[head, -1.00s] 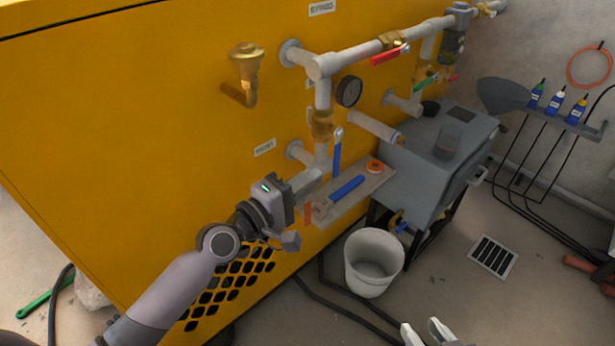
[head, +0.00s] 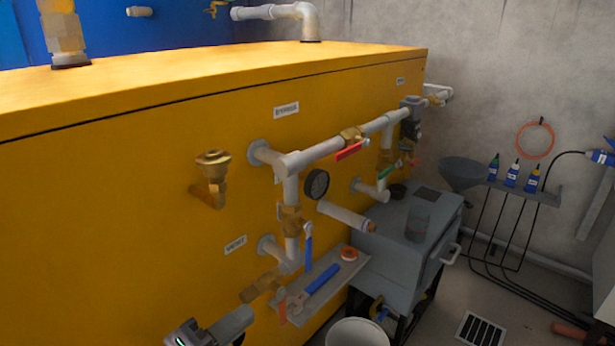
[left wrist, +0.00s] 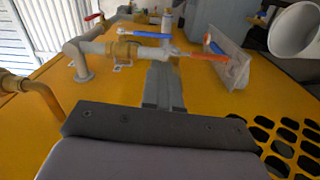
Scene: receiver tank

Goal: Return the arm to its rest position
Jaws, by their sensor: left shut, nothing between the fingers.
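My left gripper (head: 240,318) is at the bottom edge of the head view, with most of its arm out of the picture. In the left wrist view its two fingers (left wrist: 163,90) lie together, shut and empty. They point toward the yellow tank (head: 130,200), below a brass valve with a blue lever (left wrist: 145,36). In the head view that blue lever (head: 308,245) hangs down beside the lower pipe, and a brass fitting (head: 262,286) shows just above the gripper. I cannot tell whether the fingers touch anything. My right gripper is not in view.
A small shelf (head: 335,283) on the tank holds a blue-handled tool (head: 318,283) and an orange-and-white roll (head: 348,254). Pipes with a red lever (head: 349,151) and a gauge (head: 317,184) jut from the tank. A grey box unit (head: 395,250) and white bucket (head: 357,333) stand right.

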